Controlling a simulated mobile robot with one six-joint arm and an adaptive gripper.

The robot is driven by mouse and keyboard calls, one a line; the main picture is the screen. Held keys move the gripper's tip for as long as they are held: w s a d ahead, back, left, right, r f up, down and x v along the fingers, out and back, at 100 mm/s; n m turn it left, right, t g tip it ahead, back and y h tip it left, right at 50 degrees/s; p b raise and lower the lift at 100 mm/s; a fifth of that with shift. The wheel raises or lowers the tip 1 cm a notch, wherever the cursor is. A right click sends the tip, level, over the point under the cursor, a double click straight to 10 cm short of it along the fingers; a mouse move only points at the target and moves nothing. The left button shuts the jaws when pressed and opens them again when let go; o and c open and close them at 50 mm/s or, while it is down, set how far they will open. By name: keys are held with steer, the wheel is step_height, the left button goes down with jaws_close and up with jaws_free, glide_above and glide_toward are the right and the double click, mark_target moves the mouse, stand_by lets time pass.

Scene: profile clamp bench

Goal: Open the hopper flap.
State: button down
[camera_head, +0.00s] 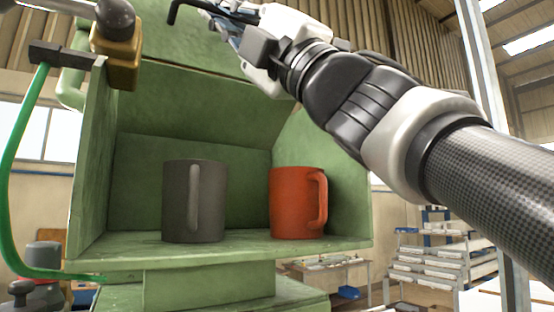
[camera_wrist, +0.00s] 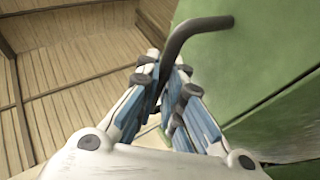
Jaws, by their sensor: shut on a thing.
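The green hopper (camera_head: 90,165) stands open at the front, its inside in plain view. A green panel that looks like its flap (camera_head: 190,38) is raised at the top and runs out of the picture; it also shows in the wrist view (camera_wrist: 245,65). A dark bent bar handle (camera_head: 174,14) sticks out by the flap and shows in the wrist view (camera_wrist: 203,27). My gripper (camera_head: 222,12) is up at this handle, and in the wrist view its fingers (camera_wrist: 166,88) are shut on the bar. The bar's lower end is hidden between the fingers.
A dark grey mug (camera_head: 210,205) and an orange-red mug (camera_head: 290,203) stand inside the hopper. A green hose (camera_head: 12,150) and a brass-coloured fitting (camera_head: 122,62) are at the left. Shelves (camera_head: 440,260) stand at the back right.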

steer(key=shift+n, duration=0.3)
steer(key=c, duration=1.7)
jaws_free()
steer(key=shift+d+f, duration=0.1)
steer(key=v, duration=0.7)
steer(key=shift+f, duration=0.2)
steer(key=shift+d, duration=0.1)
steer(key=shift+c, duration=0.4)
